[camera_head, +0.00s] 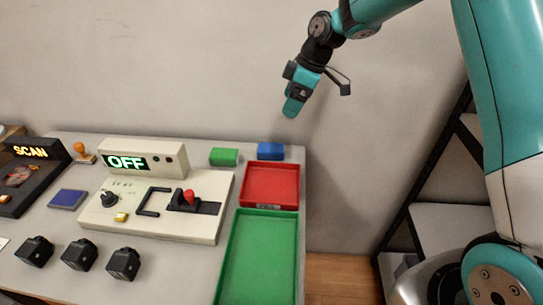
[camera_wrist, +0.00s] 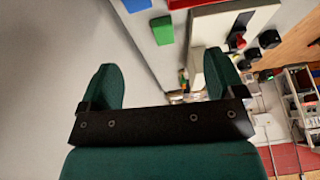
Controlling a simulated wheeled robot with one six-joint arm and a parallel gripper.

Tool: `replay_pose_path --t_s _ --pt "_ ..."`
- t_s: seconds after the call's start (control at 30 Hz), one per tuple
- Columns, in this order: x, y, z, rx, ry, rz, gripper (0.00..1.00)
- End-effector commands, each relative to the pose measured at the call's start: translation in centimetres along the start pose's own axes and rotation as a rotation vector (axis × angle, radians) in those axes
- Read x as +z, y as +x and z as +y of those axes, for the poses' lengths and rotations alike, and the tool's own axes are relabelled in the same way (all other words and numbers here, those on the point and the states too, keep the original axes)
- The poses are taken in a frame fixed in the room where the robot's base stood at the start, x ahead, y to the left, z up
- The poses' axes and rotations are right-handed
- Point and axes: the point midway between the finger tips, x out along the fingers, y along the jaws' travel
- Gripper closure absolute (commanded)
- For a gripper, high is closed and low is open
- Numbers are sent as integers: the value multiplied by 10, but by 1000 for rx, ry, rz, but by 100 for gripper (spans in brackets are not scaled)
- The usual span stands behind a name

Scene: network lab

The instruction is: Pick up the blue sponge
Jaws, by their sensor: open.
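The blue sponge (camera_head: 271,151) is a small block at the back right of the table, near the wall and just behind the red tray. A blue block (camera_wrist: 136,5), which looks like the same sponge, shows cut off at the top edge of the wrist view. My gripper (camera_head: 294,106) hangs in the air above the sponge and a little to its right, apart from it. In the wrist view, my gripper's two green fingers (camera_wrist: 160,82) stand wide apart with nothing between them.
A green block (camera_head: 224,157) lies just left of the sponge. A red tray (camera_head: 297,186) and a green tray (camera_head: 297,262) line the table's right side. A panel reading OFF (camera_head: 212,229) stands left of them. The wall is close behind.

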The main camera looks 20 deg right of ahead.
Motion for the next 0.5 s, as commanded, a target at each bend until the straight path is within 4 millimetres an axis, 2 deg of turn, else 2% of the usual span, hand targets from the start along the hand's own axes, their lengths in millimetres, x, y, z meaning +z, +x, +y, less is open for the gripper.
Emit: replay_pose_path --t_s 0.03,0.1,0.2,0.37,0.5 --pt "10 12 15 3 -20 1 12" --pt "18 20 29 9 -48 3 12" --pt "24 29 38 13 -71 4 12" --pt "26 54 40 10 -76 4 12" --pt "26 86 40 10 -75 3 12"
